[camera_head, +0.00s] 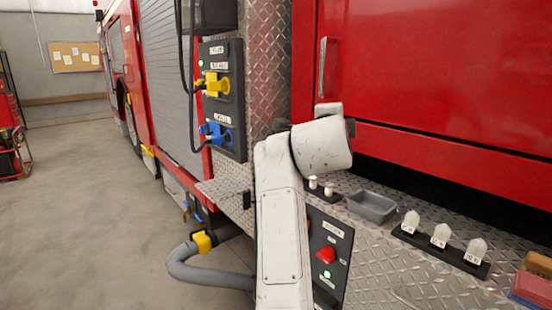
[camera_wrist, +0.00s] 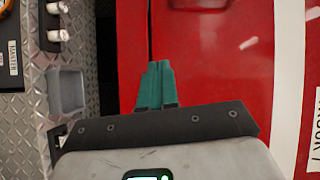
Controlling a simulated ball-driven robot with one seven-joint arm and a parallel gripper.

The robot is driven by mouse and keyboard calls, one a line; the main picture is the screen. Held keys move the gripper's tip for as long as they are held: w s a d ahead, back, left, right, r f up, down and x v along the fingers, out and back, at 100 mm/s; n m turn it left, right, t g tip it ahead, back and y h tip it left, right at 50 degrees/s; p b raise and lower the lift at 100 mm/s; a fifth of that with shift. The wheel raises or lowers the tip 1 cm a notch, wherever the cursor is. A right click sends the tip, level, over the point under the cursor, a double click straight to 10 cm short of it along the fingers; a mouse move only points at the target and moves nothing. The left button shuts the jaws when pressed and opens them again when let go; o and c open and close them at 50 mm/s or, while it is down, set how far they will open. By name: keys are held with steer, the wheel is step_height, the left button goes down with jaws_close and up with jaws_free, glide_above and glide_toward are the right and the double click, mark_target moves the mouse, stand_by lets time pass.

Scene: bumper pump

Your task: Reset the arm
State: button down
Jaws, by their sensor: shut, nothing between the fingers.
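My gripper (camera_wrist: 158,68) shows in the wrist view with its two teal fingers pressed together and nothing between them. It is in front of the red truck panel (camera_wrist: 218,60), to the right of a small grey tray (camera_wrist: 67,92). I cannot tell how far the fingertips are from the panel. In the head view my white arm rises from the bottom centre and bends at a rounded joint in front of the truck. My gripper is not visible there.
The diamond-plate bumper holds a grey tray (camera_head: 372,206), white labelled knobs (camera_head: 440,236) and a control panel with a red knob (camera_head: 326,255). A side panel has a yellow coupling (camera_head: 216,86) and a blue one (camera_head: 214,134). A grey hose (camera_head: 205,275) hangs low. Open floor lies left.

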steer(key=s+d+f+n+g+p, duration=0.25)
steer(key=s+d+f, duration=0.3)
steer(key=f, duration=0.45)
steer(key=s+d+f+n+g+p, duration=0.1)
steer(key=s+d+f+n+g, duration=0.35)
steer(key=f, duration=0.55)
steer(key=s+d+f+n+g+p, duration=0.1)
steer(key=s+d+f+n+p, duration=0.1)
steer(key=s+d+f, duration=0.7)
steer(key=s+f+n+g+y+p, duration=0.1)
steer(key=s+f+n+g, duration=0.15)
steer(key=s+f, duration=0.45)
steer(key=s+f+n+g+y+p, duration=0.1)
steer(key=s+f+n+g, duration=0.3)
steer(key=s, duration=0.6)
steer(key=s+a+f+n+y+p, duration=0.1)
steer(key=s+a+n, duration=0.1)
steer(key=s, duration=0.7)
steer(key=s+a+f+n+g+y+p, duration=0.1)
steer(key=s+f+n, duration=0.1)
steer(key=s, duration=0.7)
steer(key=shift+a, duration=0.4)
